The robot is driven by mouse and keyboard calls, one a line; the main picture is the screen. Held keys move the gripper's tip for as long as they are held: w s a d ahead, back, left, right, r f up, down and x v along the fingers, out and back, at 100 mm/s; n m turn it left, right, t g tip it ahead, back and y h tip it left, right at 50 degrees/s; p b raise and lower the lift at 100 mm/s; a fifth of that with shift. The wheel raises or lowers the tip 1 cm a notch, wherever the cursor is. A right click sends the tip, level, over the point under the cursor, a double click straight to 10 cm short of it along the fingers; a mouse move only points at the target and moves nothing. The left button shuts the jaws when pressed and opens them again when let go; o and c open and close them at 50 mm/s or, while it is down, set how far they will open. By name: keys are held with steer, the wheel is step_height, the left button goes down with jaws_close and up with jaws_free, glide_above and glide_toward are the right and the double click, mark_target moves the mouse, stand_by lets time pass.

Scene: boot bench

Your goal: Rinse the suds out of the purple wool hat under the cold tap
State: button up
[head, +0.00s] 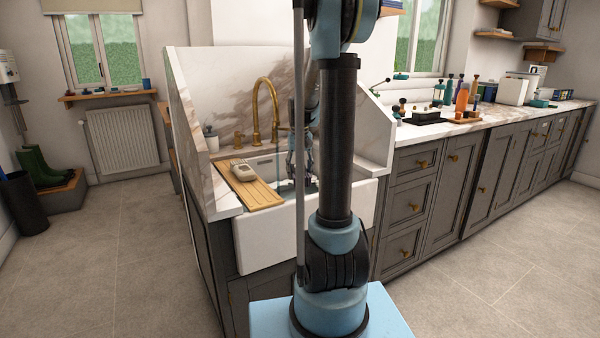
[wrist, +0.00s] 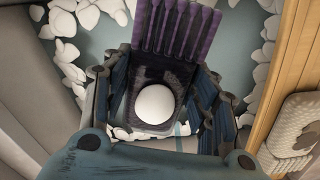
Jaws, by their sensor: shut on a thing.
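My gripper (head: 301,165) reaches down into the white sink (head: 262,246), right of the brass tap (head: 258,105). In the wrist view the gripper's dark fingers (wrist: 163,98) are closed around the purple wool hat (wrist: 178,28). The hat's ribbed purple part sticks out beyond the fingers, and its middle looks very dark between them. A round white blob (wrist: 155,104) sits in that dark middle; I cannot tell if it is suds or a pompom. White suds (wrist: 72,70) lie around the grey-blue basin water. A thin bluish line shows below the spout, possibly running water.
A wooden board (head: 262,194) lies across the sink's left side, bearing a pale ribbed block (head: 243,172); both show at right in the wrist view. A marble splashback (head: 235,85) stands behind. The counter at right holds several bottles (head: 462,97).

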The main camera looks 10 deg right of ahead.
steer(key=w+a+f, duration=0.2)
steer(key=w+a, duration=0.5)
steer(key=w, duration=0.4)
steer(key=shift+f, duration=0.35)
stand_by(0.5)
steer(key=shift+w, duration=0.1)
steer(key=shift+w+d, duration=0.1)
steer(key=shift+d, duration=0.1)
stand_by(0.3)
steer(key=shift+w+d, duration=0.25)
steer(key=shift+d, duration=0.1)
steer(key=shift+a, duration=0.1)
steer(key=shift+s+a, duration=0.3)
steer(key=shift+a, duration=0.1)
steer(key=shift+d, duration=0.2)
stand_by(0.4)
